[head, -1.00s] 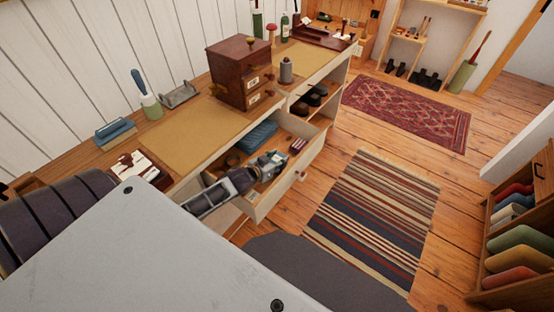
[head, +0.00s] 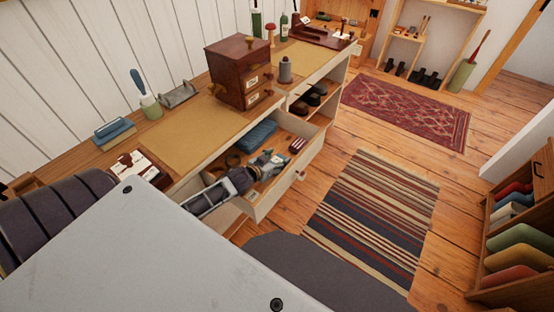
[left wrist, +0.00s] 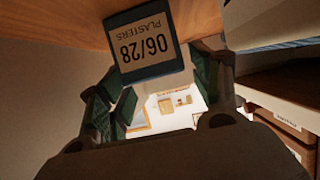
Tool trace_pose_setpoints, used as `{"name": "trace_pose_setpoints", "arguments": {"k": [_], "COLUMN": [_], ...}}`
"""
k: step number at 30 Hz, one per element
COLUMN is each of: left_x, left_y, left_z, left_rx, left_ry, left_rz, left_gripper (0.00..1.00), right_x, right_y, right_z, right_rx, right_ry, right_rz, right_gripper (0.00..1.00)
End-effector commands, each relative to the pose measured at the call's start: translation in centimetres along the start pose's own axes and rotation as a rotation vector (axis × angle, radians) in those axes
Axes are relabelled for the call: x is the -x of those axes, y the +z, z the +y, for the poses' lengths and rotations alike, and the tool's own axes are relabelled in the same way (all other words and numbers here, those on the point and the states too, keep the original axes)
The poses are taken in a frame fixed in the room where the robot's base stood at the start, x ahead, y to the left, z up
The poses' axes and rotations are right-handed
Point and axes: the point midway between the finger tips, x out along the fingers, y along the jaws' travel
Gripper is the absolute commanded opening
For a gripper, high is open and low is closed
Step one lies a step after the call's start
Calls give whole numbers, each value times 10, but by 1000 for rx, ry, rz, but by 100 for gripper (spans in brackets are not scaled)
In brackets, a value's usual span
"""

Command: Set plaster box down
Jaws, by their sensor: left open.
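The plaster box (left wrist: 149,48) is a dark blue-green box with a tan label reading "PLASTERS 06/28", upside down in the left wrist view. It lies against a wooden surface, just beyond my left fingertips. My left gripper (left wrist: 158,92) is open, with a dark green finger pad on each side and a gap between them. In the head view my left gripper (head: 270,162) is low inside the open drawer (head: 290,187) of the desk. The plaster box cannot be made out clearly there. My right gripper is not in view.
The drawer also holds a folded blue cloth (head: 258,134) and a red-and-white striped item (head: 298,145). A striped rug (head: 375,220) covers floor beside the drawer.

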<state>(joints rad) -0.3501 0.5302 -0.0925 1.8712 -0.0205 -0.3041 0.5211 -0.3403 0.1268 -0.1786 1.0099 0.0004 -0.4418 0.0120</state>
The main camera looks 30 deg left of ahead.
Motion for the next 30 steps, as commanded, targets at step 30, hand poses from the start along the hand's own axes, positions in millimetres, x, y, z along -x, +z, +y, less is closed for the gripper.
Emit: {"name": "trace_pose_setpoints", "arguments": {"k": [30], "left_x": [70], "left_y": [-8], "left_z": [0], "left_rx": [1], "left_ry": [-1], "left_rz": [2], "left_gripper": [64], "right_x": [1], "right_y": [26], "right_z": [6], "right_rx": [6], "right_ry": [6], "right_rz": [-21], "right_gripper": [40]}}
